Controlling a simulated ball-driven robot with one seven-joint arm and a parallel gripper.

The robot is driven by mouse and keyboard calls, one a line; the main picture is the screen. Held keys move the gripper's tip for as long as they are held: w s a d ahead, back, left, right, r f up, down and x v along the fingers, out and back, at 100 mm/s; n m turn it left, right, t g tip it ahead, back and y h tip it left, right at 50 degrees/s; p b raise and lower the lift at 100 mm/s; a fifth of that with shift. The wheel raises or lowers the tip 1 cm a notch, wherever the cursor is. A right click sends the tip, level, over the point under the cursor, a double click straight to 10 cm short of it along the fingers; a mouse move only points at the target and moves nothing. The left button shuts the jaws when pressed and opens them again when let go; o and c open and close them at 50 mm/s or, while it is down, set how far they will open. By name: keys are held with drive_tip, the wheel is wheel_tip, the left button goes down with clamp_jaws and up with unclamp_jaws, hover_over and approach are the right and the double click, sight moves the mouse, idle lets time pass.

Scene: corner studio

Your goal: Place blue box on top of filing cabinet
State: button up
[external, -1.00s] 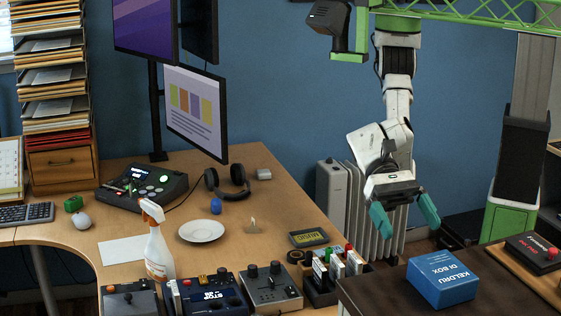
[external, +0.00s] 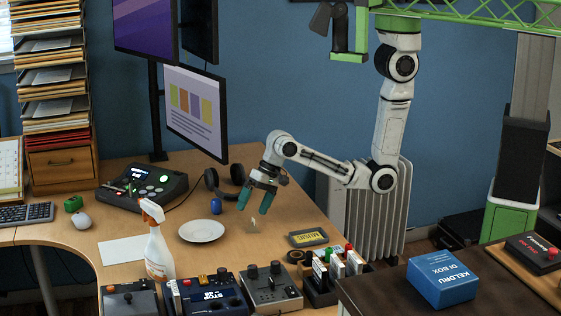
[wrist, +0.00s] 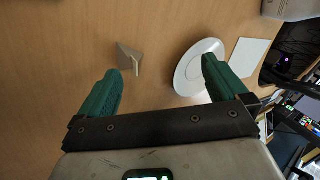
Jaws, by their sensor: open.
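The blue box (external: 441,279), with white lettering, lies on a dark-topped surface (external: 390,294) at the lower right of the external view. I cannot tell whether this surface is the filing cabinet. A wooden drawer unit (external: 62,163) under stacked papers stands at the far left. My gripper (external: 255,198) is open and empty, pointing down over the wooden desk, far left of the blue box. In the wrist view, my gripper (wrist: 162,68) has its green fingers spread, with a small pale wedge (wrist: 131,59) near the left fingertip. The blue box is not in the wrist view.
A white plate (external: 201,231), a spray bottle (external: 157,245), headphones (external: 225,183) and a monitor (external: 196,110) stand on or over the desk. Several control boxes (external: 271,288) line its front. A dark box with a red button (external: 533,252) lies right of the blue box.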

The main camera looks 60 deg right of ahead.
drive_tip(key=d+f, duration=0.1)
drive_tip(key=d, duration=0.4)
drive_tip(key=s+d+f+h, duration=0.1)
drive_tip(key=d, duration=0.4)
drive_tip(key=d+f+n+h, duration=0.1)
drive_tip(key=d, duration=0.4)
drive_tip(key=shift+s, duration=0.4)
drive_tip(key=shift+n+h, duration=0.3)
drive_tip(key=shift+h, duration=0.3)
drive_tip(key=s+d, duration=0.1)
drive_tip(key=d, duration=0.1)
drive_tip(key=s+d, duration=0.1)
drive_tip(key=d, duration=0.1)
drive_tip(key=d+f, duration=0.1)
drive_tip(key=d, duration=0.1)
drive_tip(key=shift+s+d, duration=0.1)
drive_tip(key=shift+s, duration=0.3)
drive_tip(key=s+d+n+g+h, duration=0.1)
drive_tip(key=s+d, duration=1)
drive_tip(key=shift+s+d+f+n+g+h, duration=0.2)
drive_tip(key=shift+f+n+g+h, duration=0.2)
